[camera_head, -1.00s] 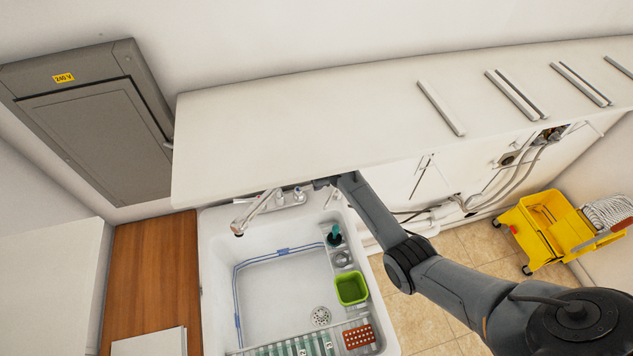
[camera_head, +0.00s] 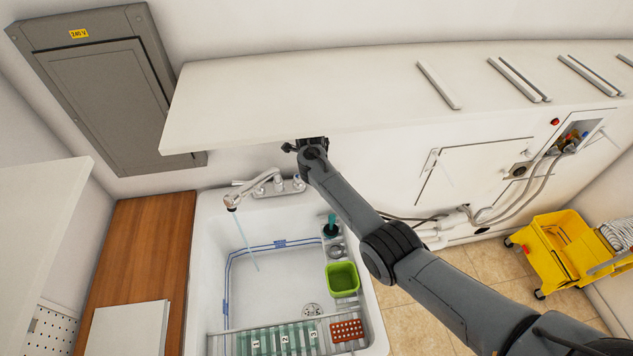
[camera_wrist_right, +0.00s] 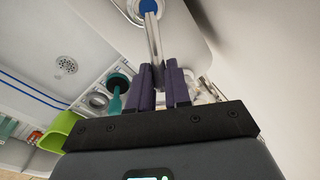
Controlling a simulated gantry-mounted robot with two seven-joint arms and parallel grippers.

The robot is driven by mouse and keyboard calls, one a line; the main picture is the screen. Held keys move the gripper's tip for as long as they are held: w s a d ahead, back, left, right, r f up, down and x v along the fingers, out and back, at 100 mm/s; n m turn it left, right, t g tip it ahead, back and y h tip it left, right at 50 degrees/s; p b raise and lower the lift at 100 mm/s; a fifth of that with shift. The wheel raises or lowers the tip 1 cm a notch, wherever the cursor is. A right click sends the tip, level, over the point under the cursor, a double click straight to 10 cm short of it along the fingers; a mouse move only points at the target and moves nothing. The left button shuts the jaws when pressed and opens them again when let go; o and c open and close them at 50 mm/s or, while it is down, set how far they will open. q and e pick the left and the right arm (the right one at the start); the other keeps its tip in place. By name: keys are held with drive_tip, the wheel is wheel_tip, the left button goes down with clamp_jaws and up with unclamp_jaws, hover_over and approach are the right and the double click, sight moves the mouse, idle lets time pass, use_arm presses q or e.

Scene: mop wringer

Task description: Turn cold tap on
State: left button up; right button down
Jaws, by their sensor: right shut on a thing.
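A metal faucet (camera_head: 247,188) stands at the back of the white sink (camera_head: 205,260), and a thin stream of water (camera_head: 246,240) runs from its spout into the basin. In the wrist view, the cold tap lever (camera_wrist_right: 153,40) is a chrome bar with a blue cap at its end. My right gripper (camera_wrist_right: 160,75) is shut on this lever, with its dark purple fingers on either side. In the head view, my right gripper (camera_head: 305,147) is above the faucet's right side, by the cabinet's front edge, and hides most of that handle. My left gripper is not in view.
A white overhead cabinet (camera_head: 250,100) hangs close above the faucet. A yellow mop bucket (camera_head: 560,250) stands on the floor at right.

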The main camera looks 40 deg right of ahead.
drive_tip(key=shift+s+a+m, duration=0.2)
drive_tip(key=shift+a+m, duration=0.35)
drive_tip(key=shift+m, duration=0.35)
drive_tip(key=shift+a+f+m+g, duration=0.1)
drive_tip(key=shift+a+m+g, duration=0.2)
drive_tip(key=shift+m, duration=0.2)
drive_tip(key=shift+s+a+m+b, duration=0.2)
drive_tip(key=shift+a+m+b, duration=0.2)
drive_tip(key=shift+m+b, duration=0.5)
drive_tip(key=shift+s+a+m+g+b, duration=0.1)
drive_tip(key=shift+a+m+g+b, duration=0.3)
drive_tip(key=shift+m, duration=0.3)
drive_tip(key=shift+d, duration=0.1)
drive_tip(key=c, duration=1.1)
unclamp_jaws()
drive_tip(key=shift+r, duration=0.2)
